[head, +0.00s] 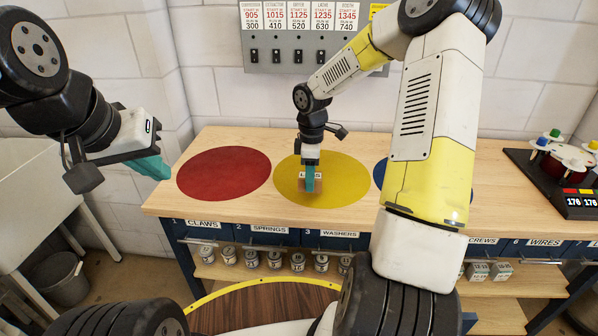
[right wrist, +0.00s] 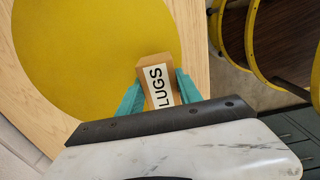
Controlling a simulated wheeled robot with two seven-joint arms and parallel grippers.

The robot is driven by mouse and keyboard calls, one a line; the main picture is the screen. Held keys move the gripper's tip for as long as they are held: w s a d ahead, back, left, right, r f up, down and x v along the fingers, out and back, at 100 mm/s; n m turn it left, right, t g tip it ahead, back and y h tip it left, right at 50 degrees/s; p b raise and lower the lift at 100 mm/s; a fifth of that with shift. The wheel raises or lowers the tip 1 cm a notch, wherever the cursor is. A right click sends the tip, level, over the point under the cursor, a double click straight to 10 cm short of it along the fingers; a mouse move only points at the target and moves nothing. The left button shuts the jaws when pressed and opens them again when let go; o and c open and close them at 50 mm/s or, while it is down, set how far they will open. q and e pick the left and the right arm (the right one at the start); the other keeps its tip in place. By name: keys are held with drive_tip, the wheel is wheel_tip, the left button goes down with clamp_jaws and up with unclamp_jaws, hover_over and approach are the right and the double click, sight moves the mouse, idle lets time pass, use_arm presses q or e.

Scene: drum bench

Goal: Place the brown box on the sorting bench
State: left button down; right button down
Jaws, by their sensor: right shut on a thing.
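The brown box (right wrist: 158,68) has a white label reading LUGS in the right wrist view. It also shows in the head view (head: 315,186), over the yellow circle (head: 347,178) of the sorting bench (head: 188,212). My right gripper (head: 311,180) comes down from above and is shut on the box, with its teal fingers on either side. I cannot tell whether the box touches the bench top. My left gripper (head: 150,165) is off the bench's left end, beside the red circle, with teal fingertips. Its opening is hard to judge from this side.
A red circle (head: 224,174) lies left and a blue circle (head: 380,173) right, partly hidden by my right arm. A device with coloured knobs (head: 566,160) stands at the right end. Drawers and jars are below the front edge. A sink (head: 30,195) stands at left.

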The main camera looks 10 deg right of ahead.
drive_tip(key=shift+w+a, duration=0.2)
drive_tip(key=shift+w, duration=0.4)
drive_tip(key=shift+f, duration=1.75)
drive_tip(key=shift+f, duration=0.15)
drive_tip(key=c, duration=0.8)
unclamp_jaws()
